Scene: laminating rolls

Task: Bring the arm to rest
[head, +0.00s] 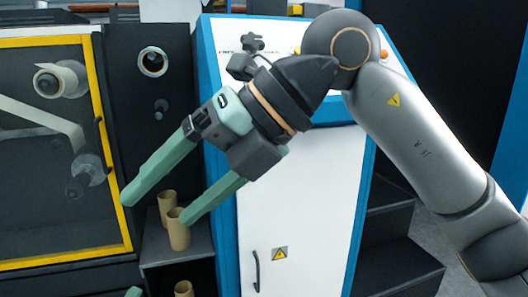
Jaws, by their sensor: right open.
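My right arm comes in from the right edge. Its gripper (157,210) has long green fingers, spread apart, with nothing between them that I can see it holding. The fingers point down and left, in front of the shelf with brown cardboard cores. One core (166,203) shows between the fingertips in the picture, and a second core (179,232) stands just below the nearer finger's tip. I cannot tell whether a finger touches it. A small green tip (133,292) at the bottom edge looks like part of my left gripper; the rest is out of frame.
A machine with a yellow-framed window (105,150) stands at left, a white roll (60,80) inside. A white and blue cabinet (300,190) stands behind my right gripper. Another core (183,289) is at the bottom. Dark steps (400,265) are right of the cabinet.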

